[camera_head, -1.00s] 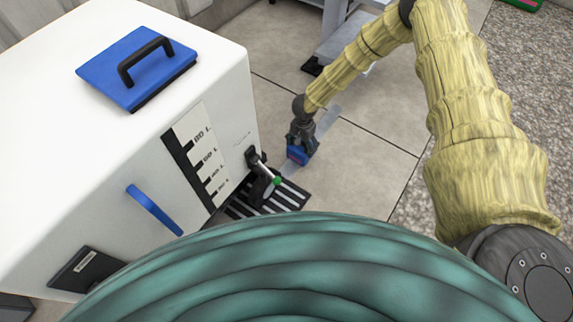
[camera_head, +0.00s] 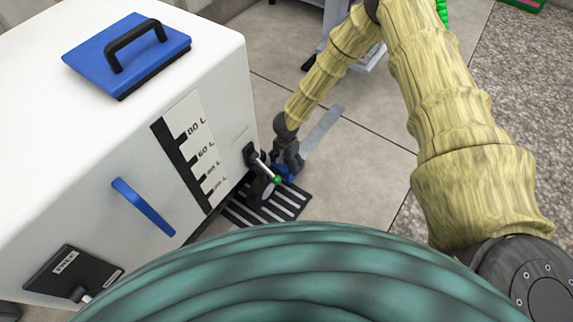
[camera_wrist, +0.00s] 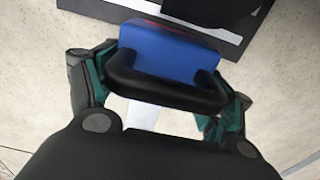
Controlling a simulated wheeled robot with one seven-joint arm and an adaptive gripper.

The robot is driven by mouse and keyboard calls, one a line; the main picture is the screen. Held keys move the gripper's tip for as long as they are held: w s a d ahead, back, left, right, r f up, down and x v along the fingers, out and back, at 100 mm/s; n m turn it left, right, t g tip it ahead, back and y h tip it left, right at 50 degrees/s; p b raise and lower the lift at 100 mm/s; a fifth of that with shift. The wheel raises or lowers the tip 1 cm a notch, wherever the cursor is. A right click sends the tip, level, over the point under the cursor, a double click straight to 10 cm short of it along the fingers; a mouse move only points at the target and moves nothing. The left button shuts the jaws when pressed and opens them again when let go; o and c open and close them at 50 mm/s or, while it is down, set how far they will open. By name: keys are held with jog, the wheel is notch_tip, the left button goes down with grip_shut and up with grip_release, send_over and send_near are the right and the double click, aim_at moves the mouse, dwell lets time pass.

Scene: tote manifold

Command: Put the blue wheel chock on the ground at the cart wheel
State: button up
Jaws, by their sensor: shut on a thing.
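The blue wheel chock (camera_head: 289,172) is in my gripper (camera_head: 287,158), low beside the white tank's tap, near the grate. In the wrist view the chock (camera_wrist: 172,55) fills the middle, with its black handle (camera_wrist: 165,92) toward me. My gripper's fingers (camera_wrist: 160,85) are closed on it from both sides. A dark object with a grey part (camera_wrist: 215,15) lies just beyond the chock; I cannot tell what it is. I cannot tell whether the chock touches the floor. No cart wheel is clearly seen.
The white tank (camera_head: 60,170) with litre marks and a blue lid (camera_head: 125,55) stands at left. Its tap (camera_head: 263,165) has a green tip, above a slotted black grate (camera_head: 270,205). A teal ribbed form covers the front. Tiled floor (camera_head: 350,170) is clear to the right.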

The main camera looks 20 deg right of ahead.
dwell(0.3)
jog(key=o, duration=1.2)
jog(key=shift+f, duration=0.1)
notch_tip(320, 180, up, 12)
jog(key=p, duration=0.5)
jog(key=s+d+n, duration=0.2)
jog(key=s+n, duration=0.3)
jog(key=s, duration=1.3)
jog(key=s+d+n, duration=0.2)
jog(key=s+n, duration=0.3)
jog(key=s, duration=1.2)
jog(key=shift+s, duration=0.4)
